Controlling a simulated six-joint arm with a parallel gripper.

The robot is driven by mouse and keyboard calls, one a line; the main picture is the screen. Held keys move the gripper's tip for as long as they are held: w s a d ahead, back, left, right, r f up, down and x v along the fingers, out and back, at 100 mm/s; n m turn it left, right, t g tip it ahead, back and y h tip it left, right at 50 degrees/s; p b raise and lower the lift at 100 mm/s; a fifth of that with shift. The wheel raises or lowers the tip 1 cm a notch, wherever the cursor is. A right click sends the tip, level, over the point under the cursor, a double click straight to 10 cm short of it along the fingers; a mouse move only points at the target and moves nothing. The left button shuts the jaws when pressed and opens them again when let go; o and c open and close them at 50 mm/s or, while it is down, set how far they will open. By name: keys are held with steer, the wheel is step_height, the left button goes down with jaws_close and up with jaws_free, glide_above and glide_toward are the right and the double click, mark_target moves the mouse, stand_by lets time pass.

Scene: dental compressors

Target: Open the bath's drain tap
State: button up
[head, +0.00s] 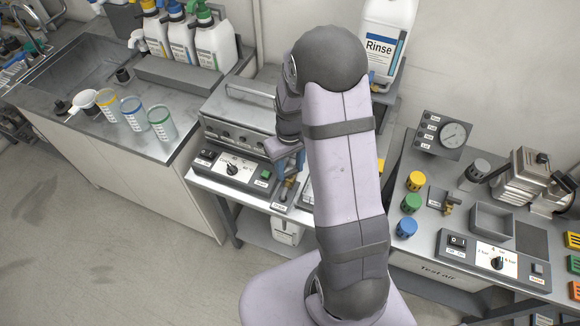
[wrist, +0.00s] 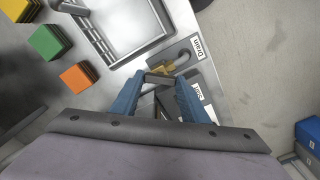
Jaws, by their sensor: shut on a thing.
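The bath is the grey bench unit (head: 235,127) in the head view, with a control panel on its front. In the wrist view a metal basin rim (wrist: 168,22) shows at the top. The drain tap (wrist: 161,72) is a small brass fitting beside the white "Drain" label (wrist: 197,47). My gripper (wrist: 162,82) has its blue fingers on either side of the tap's handle and is shut on it. In the head view my gripper (head: 289,163) is partly hidden by my arm, and a bit of brass (head: 285,188) shows just below it. How far the handle is turned is hard to tell.
Orange (wrist: 76,77), green (wrist: 48,42) and yellow (wrist: 18,9) blocks lie left of the basin in the wrist view. A Rinse bottle (head: 385,45) stands behind my arm. Open floor (head: 90,235) is at the left.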

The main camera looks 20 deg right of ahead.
mark_target(290, 172)
steer(key=n, duration=0.3)
steer(key=shift+n, duration=2.2)
steer(key=shift+w, duration=0.1)
steer(key=o, duration=1.1)
steer(key=shift+c, duration=0.2)
steer(key=shift+r, duration=0.2)
steer(key=shift+r+b, duration=0.8)
steer(key=shift+r, duration=2.75)
